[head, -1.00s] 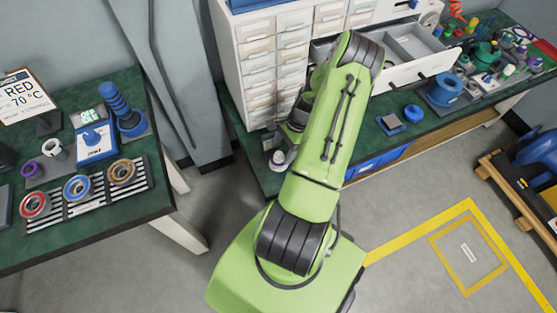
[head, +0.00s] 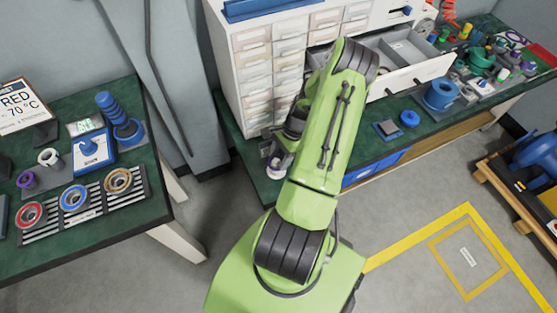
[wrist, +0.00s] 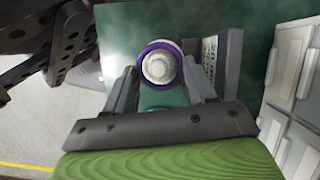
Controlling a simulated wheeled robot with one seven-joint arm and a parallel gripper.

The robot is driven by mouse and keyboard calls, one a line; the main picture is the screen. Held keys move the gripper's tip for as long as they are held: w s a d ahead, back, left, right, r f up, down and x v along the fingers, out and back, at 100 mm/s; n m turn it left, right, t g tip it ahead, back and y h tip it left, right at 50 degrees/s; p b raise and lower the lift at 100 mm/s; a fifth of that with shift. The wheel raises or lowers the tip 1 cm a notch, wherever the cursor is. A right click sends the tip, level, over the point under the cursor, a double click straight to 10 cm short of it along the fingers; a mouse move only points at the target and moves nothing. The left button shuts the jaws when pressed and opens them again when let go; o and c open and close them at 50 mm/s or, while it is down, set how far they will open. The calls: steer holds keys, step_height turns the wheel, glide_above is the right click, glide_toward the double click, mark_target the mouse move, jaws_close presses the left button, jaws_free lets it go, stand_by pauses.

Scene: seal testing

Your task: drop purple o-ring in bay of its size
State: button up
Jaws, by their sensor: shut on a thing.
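The purple o-ring (wrist: 143,60) shows in the wrist view between my fingers, around the end of a white round piece (wrist: 159,66). Whether it rests on that piece or sits just above it, I cannot tell. My gripper (wrist: 162,78) is shut on the ring, a finger at each side. In the head view my gripper is mostly hidden by my arm, over the left end of the back bench, with the white piece (head: 274,171) below it. A drawer (head: 424,72) of the white cabinet stands open at right, with grey divided bays (head: 400,48); my arm hides its left part.
The left table holds a rack (head: 100,210) with several seals, a purple piece (head: 27,179) and a sign (head: 22,105). A grey panel stands between the benches.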

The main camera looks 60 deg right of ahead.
step_height(320, 180, up, 15)
steer(key=p, duration=0.8)
steer(key=shift+r, duration=0.15)
